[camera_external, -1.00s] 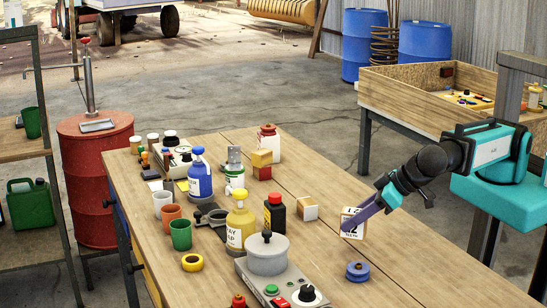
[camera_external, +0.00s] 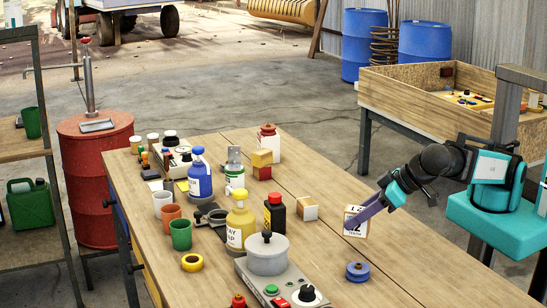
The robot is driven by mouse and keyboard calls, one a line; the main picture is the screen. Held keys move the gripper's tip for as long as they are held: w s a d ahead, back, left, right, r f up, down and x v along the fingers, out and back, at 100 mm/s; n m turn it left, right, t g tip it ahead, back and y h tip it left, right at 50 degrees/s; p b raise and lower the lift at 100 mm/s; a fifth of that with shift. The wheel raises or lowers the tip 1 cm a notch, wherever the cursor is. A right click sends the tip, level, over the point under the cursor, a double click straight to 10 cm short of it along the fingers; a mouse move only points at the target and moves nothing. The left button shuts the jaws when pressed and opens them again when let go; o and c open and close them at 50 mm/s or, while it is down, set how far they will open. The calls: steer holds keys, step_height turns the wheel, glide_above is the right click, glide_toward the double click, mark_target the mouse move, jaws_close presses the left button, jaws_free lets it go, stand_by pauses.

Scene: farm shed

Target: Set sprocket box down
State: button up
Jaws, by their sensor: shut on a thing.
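The sprocket box (camera_external: 355,222) is a small white-and-tan box with dark print on its front, a large "2" among it. It is upright at the right part of the wooden workbench, behind a blue spool. My gripper (camera_external: 368,213) reaches in from the right with its purple fingers shut on the box. The box's underside is at or very near the bench top; I cannot tell if it touches. The far finger is partly hidden.
A blue spool (camera_external: 358,271) lies in front of the box. A small cardboard-and-white block (camera_external: 306,209) and a dark red-capped bottle (camera_external: 275,214) stand to its left. A pot (camera_external: 267,253) sits on a hot plate. The bench's right front is bare.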

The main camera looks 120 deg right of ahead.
steer(key=shift+s+d+f+b, duration=0.15)
steer(key=shift+s+b, duration=0.6)
steer(key=shift+b, duration=1.9)
steer(key=s, duration=0.3)
steer(key=shift+s+b, duration=0.3)
steer(key=shift+b, duration=0.55)
steer(key=shift+s+d+r+b, duration=0.1)
steer(key=shift+s+r+b, duration=0.3)
steer(key=shift+s+b, duration=0.6)
steer(key=shift+w, duration=0.15)
